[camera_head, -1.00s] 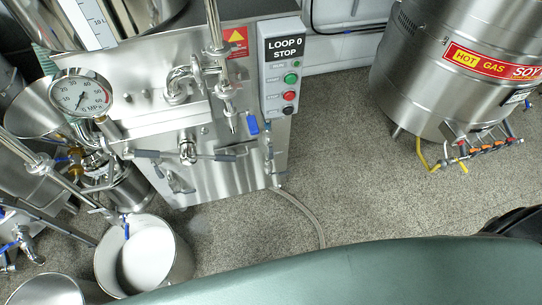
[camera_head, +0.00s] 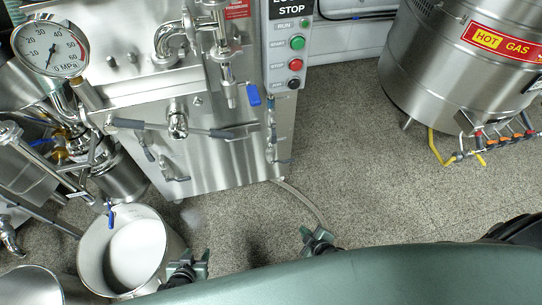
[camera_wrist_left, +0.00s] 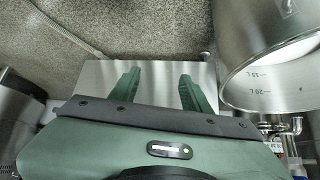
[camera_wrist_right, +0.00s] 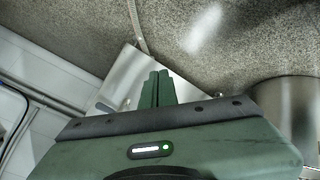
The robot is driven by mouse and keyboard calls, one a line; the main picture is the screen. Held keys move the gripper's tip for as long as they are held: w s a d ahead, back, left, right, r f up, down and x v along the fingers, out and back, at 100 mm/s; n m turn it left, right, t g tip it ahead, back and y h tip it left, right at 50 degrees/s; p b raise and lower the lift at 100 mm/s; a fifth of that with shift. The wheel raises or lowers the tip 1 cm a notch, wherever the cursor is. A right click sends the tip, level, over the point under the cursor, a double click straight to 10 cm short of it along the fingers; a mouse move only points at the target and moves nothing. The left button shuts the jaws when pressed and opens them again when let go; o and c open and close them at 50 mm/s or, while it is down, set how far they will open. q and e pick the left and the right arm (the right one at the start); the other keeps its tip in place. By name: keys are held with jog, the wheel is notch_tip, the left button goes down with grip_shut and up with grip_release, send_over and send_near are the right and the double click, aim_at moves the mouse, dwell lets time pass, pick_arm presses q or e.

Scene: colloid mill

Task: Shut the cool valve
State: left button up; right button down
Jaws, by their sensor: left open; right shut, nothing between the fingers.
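No label I can read marks the cool valve, so I cannot tell which valve it is. On the steel mill cabinet (camera_head: 225,165), a blue-handled valve (camera_head: 253,95) hangs beside the outlet pipe. A thin pipe with small valves (camera_head: 271,132) runs down the cabinet's right edge. A small lever valve (camera_head: 174,177) sits low on the front. My left gripper (camera_head: 187,268) is open and empty, low in the head view beside the pot; its spread fingers show in the left wrist view (camera_wrist_left: 158,90). My right gripper (camera_head: 318,240) is shut and empty, right of the cabinet, apart from every valve.
A steel pot (camera_head: 172,262) with white content stands on the floor at the lower left. A control box (camera_head: 284,60) with buttons is on the cabinet. A hose (camera_head: 300,199) lies on the floor. A hot-gas tank (camera_head: 440,80) stands at the right, with open floor (camera_head: 370,180) between.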

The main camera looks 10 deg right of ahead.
aim_at(274, 139)
pick_arm(q)
jog(key=w+d+r+t+h+b, duration=0.1)
jog(key=w+d+r+t+b, duration=0.15)
jog(key=w+r+b, duration=0.5)
jog(key=w+d+r+t+h+b, duration=0.1)
jog(key=w+r+t+b, duration=0.25)
jog(key=r, duration=0.75)
notch_tip(274, 139, up, 10)
jog(key=s+t+b, duration=0.1)
jog(key=t+b, duration=0.2)
jog(key=b, duration=0.1)
jog(key=shift+s+a+r, duration=0.15)
jog(key=shift+s+r, duration=0.1)
jog(key=shift+s, duration=0.05)
pick_arm(e)
jog(key=w+a+r+n+t+y, duration=0.2)
jog(key=w+a+r+n+t, duration=0.1)
jog(key=w+r+n, duration=0.3)
jog(key=w+a+r+n+t+y, duration=0.2)
jog(key=w+r+n+t, duration=0.3)
jog(key=w+r, duration=0.5)
jog(key=shift+w+a+r+n+t+y, duration=0.25)
jog(key=shift+a+r+n+y, duration=0.2)
jog(key=shift+a+r, duration=0.35)
